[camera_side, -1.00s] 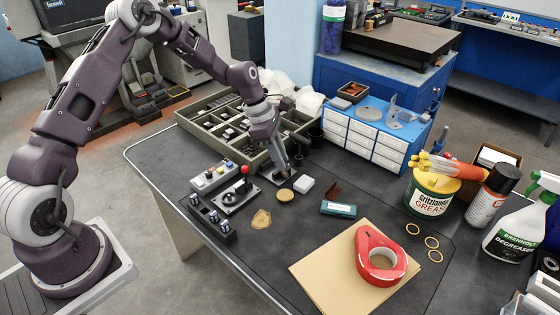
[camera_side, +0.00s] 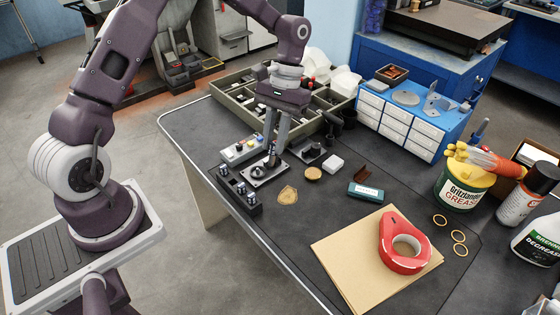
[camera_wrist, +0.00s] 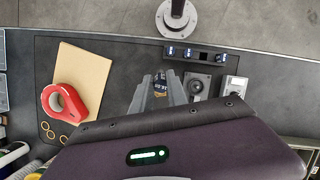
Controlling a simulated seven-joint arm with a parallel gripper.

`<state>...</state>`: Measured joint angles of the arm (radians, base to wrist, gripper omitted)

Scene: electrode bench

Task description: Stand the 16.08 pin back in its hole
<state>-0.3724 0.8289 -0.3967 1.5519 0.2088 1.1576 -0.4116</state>
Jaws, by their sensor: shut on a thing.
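My gripper (camera_wrist: 159,98) is shut on a dark pin (camera_wrist: 159,87) with a small pale label, held between the two grey fingers in the wrist view. The label looks like 16.08, but it is small. The black pin block (camera_side: 237,191) holds upright pins with pale tops near the table's front edge. It also shows in the wrist view (camera_wrist: 196,54).
A button box (camera_side: 240,149) is behind the block. A sorting tray (camera_side: 230,97) stands behind. A red tape dispenser (camera_side: 405,262) lies front right.

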